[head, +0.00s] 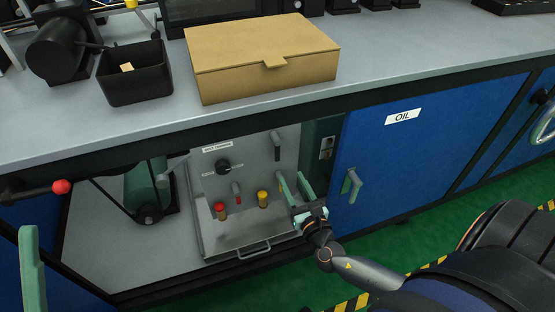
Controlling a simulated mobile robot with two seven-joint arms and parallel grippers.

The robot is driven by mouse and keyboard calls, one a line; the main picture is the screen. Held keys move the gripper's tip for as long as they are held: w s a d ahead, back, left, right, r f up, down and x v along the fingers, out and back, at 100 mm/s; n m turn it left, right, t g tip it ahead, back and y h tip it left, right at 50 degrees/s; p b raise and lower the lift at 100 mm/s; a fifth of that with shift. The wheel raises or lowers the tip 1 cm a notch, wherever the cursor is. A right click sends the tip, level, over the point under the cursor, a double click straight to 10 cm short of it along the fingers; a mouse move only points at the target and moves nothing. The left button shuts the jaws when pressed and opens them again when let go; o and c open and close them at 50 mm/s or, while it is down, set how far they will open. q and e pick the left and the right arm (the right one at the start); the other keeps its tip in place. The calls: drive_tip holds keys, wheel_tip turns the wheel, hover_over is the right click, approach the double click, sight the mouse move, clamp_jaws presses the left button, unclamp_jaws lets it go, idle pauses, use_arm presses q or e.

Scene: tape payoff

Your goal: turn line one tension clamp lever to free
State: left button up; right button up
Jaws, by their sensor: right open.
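A grey panel (250,160) stands in the open bay under the bench, with a small white label (217,147) too small to read. It carries a black knob (223,167), a dark upright handle (277,146), a small red-tipped lever (236,192), a red-topped post (220,209) and a yellow-topped post (263,198). A grey lever (174,163) sticks out at the left. I cannot tell which is the line one clamp lever. My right gripper (292,182) is open and empty at the panel's right side. A green finger of my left gripper (30,250) shows at lower left.
A cardboard box (262,65) and a black bin (135,75) stand on the bench above. A metal tray (245,235) with a handle lies below the panel.

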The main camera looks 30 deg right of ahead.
sight(278, 153)
drive_tip(key=b+x, duration=0.2)
drive_tip(key=x, duration=1)
drive_tip(key=shift+w+r, duration=0.1)
drive_tip(key=shift+w, duration=0.1)
drive_tip(key=shift+c, duration=0.3)
clamp_jaws()
idle(0.6)
